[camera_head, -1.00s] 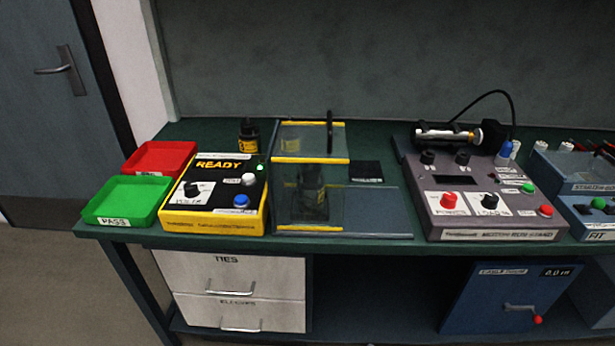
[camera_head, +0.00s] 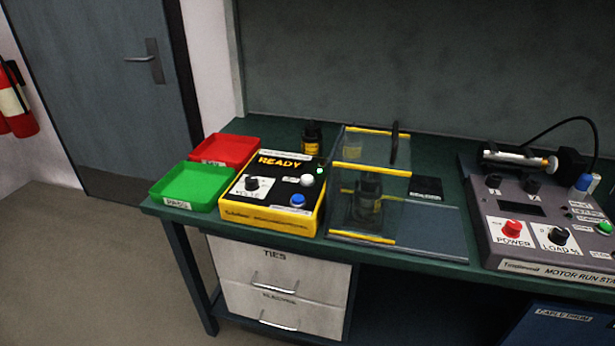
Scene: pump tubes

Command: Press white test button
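The yellow and black tester box (camera_head: 272,217) sits on the green bench, left of the clear guarded enclosure. Its display reads READY and a small green light glows at its upper right. The white button (camera_head: 307,180) is on the box's top face, above the blue button (camera_head: 297,200) and right of a black knob (camera_head: 253,184). A dark object (camera_head: 367,198) stands inside the clear enclosure (camera_head: 345,215) with yellow edges. Neither of my grippers shows in the head view.
A green PASS tray (camera_head: 163,190) and a red tray (camera_head: 228,138) lie left of the box. A grey motor run station (camera_head: 515,262) is on the right. Floor at the left is clear.

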